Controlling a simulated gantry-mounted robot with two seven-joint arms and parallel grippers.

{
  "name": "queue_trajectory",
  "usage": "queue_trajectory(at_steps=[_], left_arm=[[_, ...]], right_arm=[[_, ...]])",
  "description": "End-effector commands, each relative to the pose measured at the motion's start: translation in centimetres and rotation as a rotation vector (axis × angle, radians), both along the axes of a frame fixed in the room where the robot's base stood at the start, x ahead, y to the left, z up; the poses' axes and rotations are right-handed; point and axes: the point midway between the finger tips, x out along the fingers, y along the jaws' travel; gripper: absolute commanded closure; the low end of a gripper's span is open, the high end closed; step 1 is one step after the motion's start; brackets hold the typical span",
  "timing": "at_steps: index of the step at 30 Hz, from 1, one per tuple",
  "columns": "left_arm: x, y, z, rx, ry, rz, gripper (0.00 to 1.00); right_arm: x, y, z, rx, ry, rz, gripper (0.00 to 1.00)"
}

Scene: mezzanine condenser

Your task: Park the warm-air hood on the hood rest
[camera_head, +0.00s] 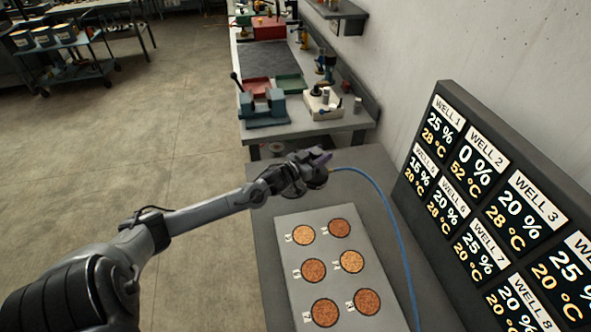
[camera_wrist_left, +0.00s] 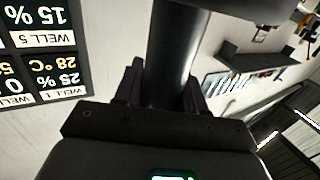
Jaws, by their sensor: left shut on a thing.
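My left gripper (camera_head: 318,168) is over the far end of the grey bench, just beyond the well plate. In the left wrist view its fingers (camera_wrist_left: 162,95) are shut on a dark cylinder (camera_wrist_left: 172,50), which looks like the handle of the warm-air hood. A wider dark part (camera_wrist_left: 230,8) shows at the top edge there. In the head view the hood is mostly hidden by the gripper, and a blue hose (camera_head: 390,215) runs from it toward the front right. I cannot make out the hood rest. My right gripper is not in view.
A pale plate (camera_head: 328,250) with several round wells of orange-brown grains lies on the bench (camera_head: 262,240). A black display board (camera_head: 500,215) of well readings stands along the right. A farther workbench (camera_head: 300,128) holds a vise (camera_head: 262,108) and trays. Open floor lies left.

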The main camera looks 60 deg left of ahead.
Motion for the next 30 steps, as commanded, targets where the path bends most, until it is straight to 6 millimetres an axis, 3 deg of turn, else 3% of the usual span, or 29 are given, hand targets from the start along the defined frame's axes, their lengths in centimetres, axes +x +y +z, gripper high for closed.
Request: queue_trajectory(at_steps=[9, 15, 23, 30], left_arm=[[-2.0, 6.1, -3.6, 0.005, 0.000, 0.005, 1.00], [-2.9, 8.7, -5.4, 0.003, -0.002, 0.003, 1.00], [-3.2, 9.6, -6.2, 0.002, -0.003, 0.001, 1.00], [-3.2, 9.6, -9.1, 0.001, -0.002, 0.003, 1.00]], right_arm=[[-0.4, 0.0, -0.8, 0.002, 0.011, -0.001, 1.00], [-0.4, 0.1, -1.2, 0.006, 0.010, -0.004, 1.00], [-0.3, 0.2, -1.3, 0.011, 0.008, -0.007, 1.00], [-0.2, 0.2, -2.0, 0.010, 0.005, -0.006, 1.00]])
